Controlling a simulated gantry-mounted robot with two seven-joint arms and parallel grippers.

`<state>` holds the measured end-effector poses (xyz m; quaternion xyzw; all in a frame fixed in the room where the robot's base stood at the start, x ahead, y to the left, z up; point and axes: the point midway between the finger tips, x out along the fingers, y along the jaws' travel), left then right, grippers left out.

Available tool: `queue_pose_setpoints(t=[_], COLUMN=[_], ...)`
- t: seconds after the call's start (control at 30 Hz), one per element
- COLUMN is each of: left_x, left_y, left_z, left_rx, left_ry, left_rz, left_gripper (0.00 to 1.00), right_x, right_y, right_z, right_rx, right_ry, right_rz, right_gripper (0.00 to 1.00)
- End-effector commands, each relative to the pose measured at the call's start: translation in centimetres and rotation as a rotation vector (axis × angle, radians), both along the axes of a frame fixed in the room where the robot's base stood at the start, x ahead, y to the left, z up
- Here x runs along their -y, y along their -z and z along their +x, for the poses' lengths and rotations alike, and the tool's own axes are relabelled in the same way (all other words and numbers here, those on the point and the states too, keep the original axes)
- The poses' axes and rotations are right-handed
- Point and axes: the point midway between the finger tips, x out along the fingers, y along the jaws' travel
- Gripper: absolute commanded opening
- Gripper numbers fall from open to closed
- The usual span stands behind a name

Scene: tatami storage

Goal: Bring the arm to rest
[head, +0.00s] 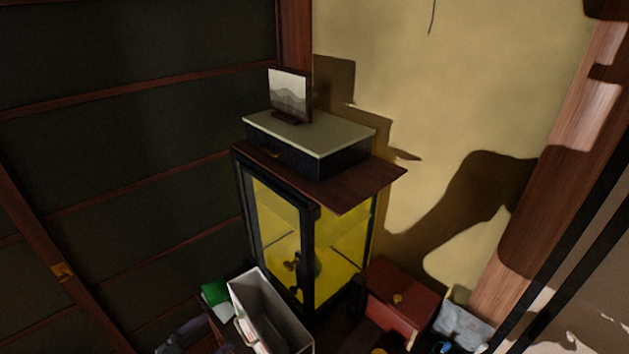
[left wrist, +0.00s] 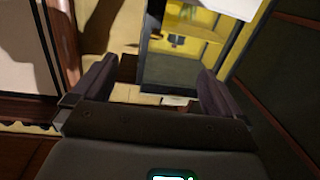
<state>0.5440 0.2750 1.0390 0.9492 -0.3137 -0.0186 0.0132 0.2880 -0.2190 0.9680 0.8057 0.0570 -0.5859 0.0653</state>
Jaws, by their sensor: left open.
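My left gripper (left wrist: 155,85) shows in the left wrist view with its two dark fingers spread wide apart and nothing between them. The glass-fronted cabinet (left wrist: 180,70) with a yellow interior lies beyond the fingertips. In the head view, a dark greyish part of my left gripper (head: 182,337) shows at the bottom edge, left of an open white box. My right gripper is not in view.
The black-framed cabinet (head: 308,255) stands in the corner, with a dark case (head: 310,150) and a framed picture (head: 289,95) on top. The open white box (head: 283,308), a green item (head: 214,292) and a red drawer box (head: 394,298) crowd its foot.

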Motion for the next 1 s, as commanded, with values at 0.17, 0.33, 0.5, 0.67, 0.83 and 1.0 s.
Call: queue_pose_setpoints(t=[0.17, 0.33, 0.5, 0.67, 0.83, 1.0], left_x=[4.2, 9.3, 10.4, 9.6, 8.1, 6.6], left_y=[1.6, 1.2, 0.7, -0.2, -0.9, -1.0], left_z=[-4.4, -8.9, -11.8, -15.3, -19.1, -22.5], left_rx=[-0.077, -0.201, -0.366, -0.577, -0.797, -0.974], left_ry=[0.025, -0.075, -0.234, -0.371, -0.444, -0.453], left_rz=[-0.077, -0.065, 0.053, 0.184, 0.312, 0.423], left_gripper=[1.00, 1.00, 1.00, 1.00, 1.00, 1.00], right_x=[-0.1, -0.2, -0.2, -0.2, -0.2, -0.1], right_y=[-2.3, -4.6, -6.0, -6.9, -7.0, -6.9], right_z=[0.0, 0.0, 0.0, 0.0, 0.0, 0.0], right_rx=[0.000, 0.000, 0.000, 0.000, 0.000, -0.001], right_ry=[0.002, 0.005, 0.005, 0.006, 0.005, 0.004], right_rz=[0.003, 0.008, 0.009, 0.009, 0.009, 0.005], right_gripper=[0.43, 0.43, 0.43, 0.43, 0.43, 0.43])
